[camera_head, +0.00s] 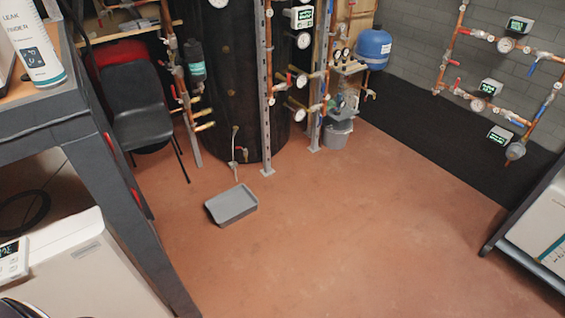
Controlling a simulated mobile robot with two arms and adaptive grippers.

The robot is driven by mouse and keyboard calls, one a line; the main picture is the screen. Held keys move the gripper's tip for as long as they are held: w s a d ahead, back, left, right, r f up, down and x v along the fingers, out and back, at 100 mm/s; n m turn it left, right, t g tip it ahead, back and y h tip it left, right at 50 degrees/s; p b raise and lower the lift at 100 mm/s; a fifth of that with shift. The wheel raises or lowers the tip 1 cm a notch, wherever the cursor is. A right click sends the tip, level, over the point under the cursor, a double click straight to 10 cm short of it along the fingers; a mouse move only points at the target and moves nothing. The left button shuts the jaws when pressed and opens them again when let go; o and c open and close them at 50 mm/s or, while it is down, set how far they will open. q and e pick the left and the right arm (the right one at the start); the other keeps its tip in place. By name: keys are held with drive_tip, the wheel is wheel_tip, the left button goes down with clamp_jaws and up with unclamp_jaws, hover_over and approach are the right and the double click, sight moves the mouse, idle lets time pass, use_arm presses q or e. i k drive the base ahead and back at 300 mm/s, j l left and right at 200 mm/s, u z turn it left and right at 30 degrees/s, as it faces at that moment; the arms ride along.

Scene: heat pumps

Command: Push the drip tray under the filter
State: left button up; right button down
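The drip tray (232,204) is a shallow grey rectangular tray lying flat on the reddish floor, left of the picture's middle. It looks empty. A thin pipe with a valve (235,160) ends just behind its far edge. I cannot tell for sure which part is the filter. A dark green canister (195,62) hangs on the copper pipes behind and left of the tray. A rounded grey fitting (515,151) sits at the lower end of the pipes on the right wall.
A black tank (232,90) and metal posts (266,100) stand behind the tray. A black chair (140,108) and a dark workbench (105,165) are left. A grey bucket (337,133) stands right of the tank. The floor (340,240) right and in front is clear.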

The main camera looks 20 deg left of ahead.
sight(227, 207)
drive_tip(key=i+u, duration=0.15)
drive_tip(key=i, duration=0.3)
drive_tip(key=i+l+u, duration=0.15)
drive_tip(key=i, duration=0.35)
drive_tip(key=i+l+u, duration=0.15)
drive_tip(key=i, duration=0.3)
